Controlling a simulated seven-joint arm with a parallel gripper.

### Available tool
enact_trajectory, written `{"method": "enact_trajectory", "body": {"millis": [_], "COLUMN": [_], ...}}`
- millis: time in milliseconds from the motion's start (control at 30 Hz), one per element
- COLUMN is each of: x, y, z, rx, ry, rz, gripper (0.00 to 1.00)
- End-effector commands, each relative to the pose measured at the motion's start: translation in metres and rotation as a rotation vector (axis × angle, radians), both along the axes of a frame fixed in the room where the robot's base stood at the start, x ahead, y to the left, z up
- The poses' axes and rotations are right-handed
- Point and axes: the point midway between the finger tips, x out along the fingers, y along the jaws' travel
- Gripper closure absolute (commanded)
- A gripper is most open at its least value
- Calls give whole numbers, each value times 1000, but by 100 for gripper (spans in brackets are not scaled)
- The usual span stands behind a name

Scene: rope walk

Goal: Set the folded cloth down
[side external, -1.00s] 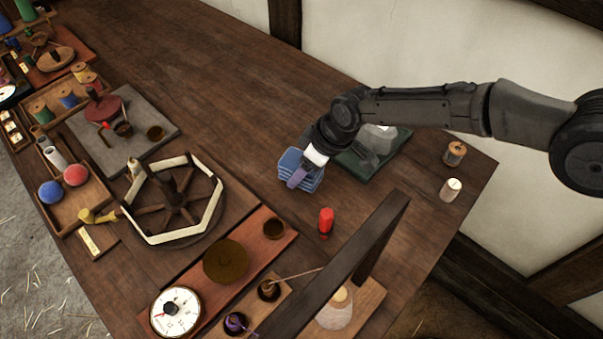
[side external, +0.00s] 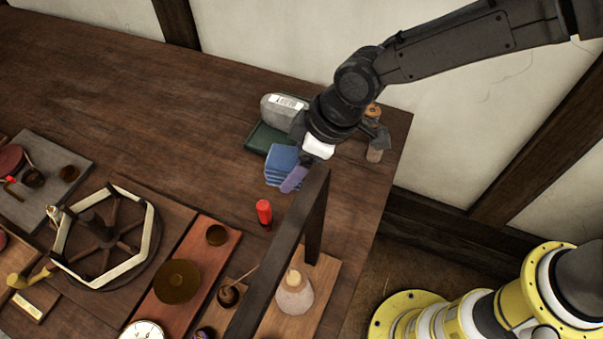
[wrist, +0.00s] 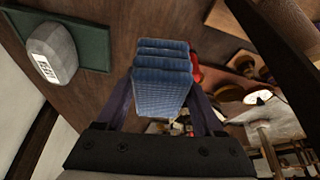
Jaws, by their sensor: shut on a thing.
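The folded cloth (side external: 282,160) is a blue stack of several layers. My gripper (side external: 289,176) is shut on it, with a purple finger along its near side. In the wrist view the cloth (wrist: 162,75) sits between the two fingers, its layered edges showing. In the side view it appears in front of the dark green mat (side external: 258,140) and behind the red bottle (side external: 264,212). It looks held over the table, but the gap beneath it is hidden.
A grey labelled weight (side external: 283,110) rests on the green mat. A dark wooden frame (side external: 285,250) rises close to my gripper's right. Spools (side external: 374,150) stand near the table's right edge. The table (side external: 170,110) left of the mat is clear.

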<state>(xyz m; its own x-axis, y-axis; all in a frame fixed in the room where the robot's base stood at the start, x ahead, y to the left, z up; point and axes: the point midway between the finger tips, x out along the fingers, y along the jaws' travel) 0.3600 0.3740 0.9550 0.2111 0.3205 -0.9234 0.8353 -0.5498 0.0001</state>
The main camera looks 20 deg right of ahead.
Motion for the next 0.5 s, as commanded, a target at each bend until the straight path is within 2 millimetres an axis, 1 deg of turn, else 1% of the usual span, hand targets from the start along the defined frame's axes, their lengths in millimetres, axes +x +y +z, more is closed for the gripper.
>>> {"method": "enact_trajectory", "body": {"millis": [33,133,300,500], "x": [-9,-23,-50,-81], "y": [-10,-33,-76,-122], "z": [-5,-7,-5,-2], "rx": [-3,0,2,3], "ry": [3,0,-2,-1], "rz": [-12,-43,-98,-152], "gripper": [89,89,89,89]}}
